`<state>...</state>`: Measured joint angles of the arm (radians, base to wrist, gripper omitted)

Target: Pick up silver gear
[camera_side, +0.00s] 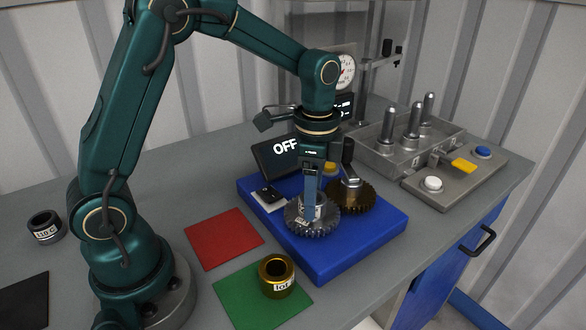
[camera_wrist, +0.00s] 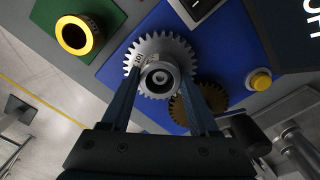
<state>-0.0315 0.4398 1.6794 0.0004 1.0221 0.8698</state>
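The silver gear (camera_side: 312,222) lies on the blue base next to a bronze gear (camera_side: 352,197). In the wrist view the silver gear (camera_wrist: 160,52) shows its toothed rim and raised round hub. The bronze gear (camera_wrist: 203,101) is partly hidden behind my right finger. My gripper (camera_side: 311,195) points straight down over the silver gear, its fingers low beside the hub. In the wrist view my gripper (camera_wrist: 162,77) is open, one finger on each side of the hub. Any contact between fingers and hub is too small to tell.
A gold ring (camera_side: 277,277) sits on a green mat (camera_side: 240,298); a red mat (camera_side: 224,238) is empty. A metal tray with upright pegs (camera_side: 378,158) stands behind right.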

